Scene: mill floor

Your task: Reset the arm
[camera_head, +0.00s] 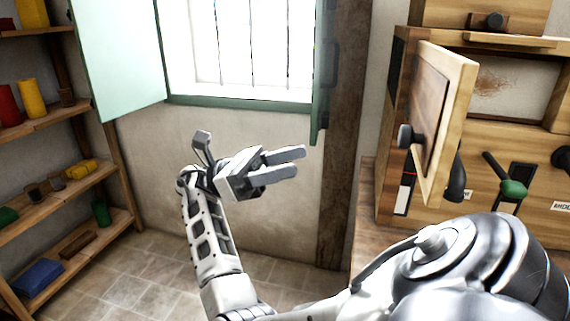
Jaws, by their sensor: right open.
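My right arm (208,230) comes in from the lower right, bends at the bottom middle and rises in front of the plaster wall. My right gripper (299,161) is at the middle of the view, below the window, its fingers pointing right. Its two fingers are apart with nothing between them. It is clear of the wooden cabinet on the right. My left gripper is not in view.
A wooden cabinet (484,150) with an open door (446,120) and a green-knobbed lever (512,188) stands at the right. Shelves (60,183) with several coloured items stand at the left. A green window shutter (118,55) is open. Tiled floor (145,275) lies below.

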